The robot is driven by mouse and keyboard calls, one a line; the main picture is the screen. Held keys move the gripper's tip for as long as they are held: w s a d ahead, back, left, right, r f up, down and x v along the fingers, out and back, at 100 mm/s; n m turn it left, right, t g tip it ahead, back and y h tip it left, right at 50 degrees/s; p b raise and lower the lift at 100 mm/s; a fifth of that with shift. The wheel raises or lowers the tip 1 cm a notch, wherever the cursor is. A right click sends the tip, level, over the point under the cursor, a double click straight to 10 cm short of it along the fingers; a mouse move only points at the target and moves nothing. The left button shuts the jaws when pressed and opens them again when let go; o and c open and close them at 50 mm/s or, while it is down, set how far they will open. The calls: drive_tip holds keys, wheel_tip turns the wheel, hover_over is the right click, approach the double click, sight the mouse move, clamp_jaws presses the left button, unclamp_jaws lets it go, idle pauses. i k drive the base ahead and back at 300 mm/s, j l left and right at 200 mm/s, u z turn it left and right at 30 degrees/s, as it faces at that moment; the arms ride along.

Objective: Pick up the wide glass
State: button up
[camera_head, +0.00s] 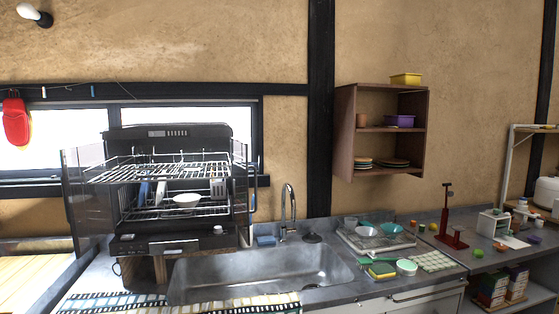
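I cannot pick out the wide glass with certainty. A few small pale or clear vessels (351,222) stand on a draining tray (350,241) on the counter right of the sink, too small to tell apart well. Teal bowls (390,229) sit on the same tray. A white bowl (187,200) sits on the lower rack of the dish dryer (170,135). My gripper is not in view.
A steel sink (260,275) with a tall faucet (289,210) fills the counter's middle. A sponge (382,271) and a pale green cup (406,267) lie near the front edge. A wooden shelf (345,135) hangs above. A red stand (451,238) rises at right.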

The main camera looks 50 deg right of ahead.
sight(190, 157)
drive_tip(key=z, duration=0.85)
